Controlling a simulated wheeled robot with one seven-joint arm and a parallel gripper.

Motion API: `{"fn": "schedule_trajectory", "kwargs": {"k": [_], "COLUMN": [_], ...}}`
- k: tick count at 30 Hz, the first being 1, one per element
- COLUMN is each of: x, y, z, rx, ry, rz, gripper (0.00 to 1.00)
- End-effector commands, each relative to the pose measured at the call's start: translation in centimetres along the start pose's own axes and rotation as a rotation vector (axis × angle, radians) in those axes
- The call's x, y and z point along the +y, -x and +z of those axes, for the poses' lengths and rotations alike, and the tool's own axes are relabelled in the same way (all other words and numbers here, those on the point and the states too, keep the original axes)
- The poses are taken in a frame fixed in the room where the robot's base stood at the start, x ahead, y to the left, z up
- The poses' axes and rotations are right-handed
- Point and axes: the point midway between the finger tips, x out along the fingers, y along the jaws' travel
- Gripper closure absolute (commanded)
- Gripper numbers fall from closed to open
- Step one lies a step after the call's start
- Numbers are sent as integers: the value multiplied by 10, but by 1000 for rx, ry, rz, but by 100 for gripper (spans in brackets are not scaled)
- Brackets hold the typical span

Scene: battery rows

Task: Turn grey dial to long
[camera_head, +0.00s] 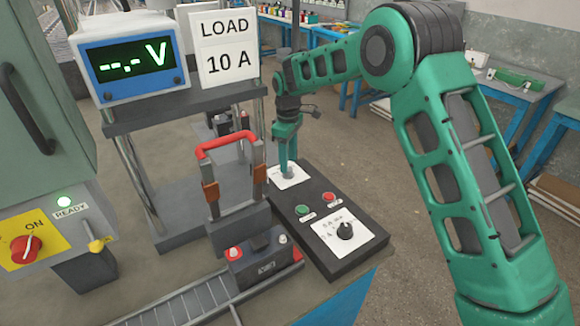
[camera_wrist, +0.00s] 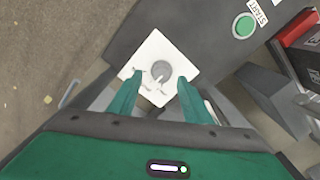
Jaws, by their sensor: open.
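The grey dial (camera_wrist: 161,69) sits on a white square plate (camera_wrist: 152,49) at the far end of a dark control panel. In the head view the plate (camera_head: 296,180) shows, with the dial mostly hidden by my gripper. My gripper (camera_head: 288,168) points down over this plate. In the wrist view my gripper (camera_wrist: 160,84) is open, one green finger on each side of the dial and a visible gap around it. I cannot tell whether the fingertips reach down to its height. The dial's markings are too small to read.
The same panel (camera_head: 352,266) carries a green button (camera_head: 302,210), a red button (camera_head: 328,197) and a black knob (camera_head: 345,230) on a white plate. A red-handled frame (camera_head: 226,143) stands close left. A blank-reading voltmeter (camera_head: 134,61) and "LOAD 10 A" sign (camera_head: 227,45) stand behind it.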

Motion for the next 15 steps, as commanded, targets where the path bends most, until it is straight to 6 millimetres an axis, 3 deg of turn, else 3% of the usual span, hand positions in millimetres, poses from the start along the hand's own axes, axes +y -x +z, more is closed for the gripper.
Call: {"fn": "schedule_trajectory", "kwargs": {"k": [6, 15], "x": [0, 0], "y": [-23, -28], "z": [1, 0], "rx": [-1, 0], "ry": [0, -1], "rz": [-2, 0], "gripper": [55, 55]}}
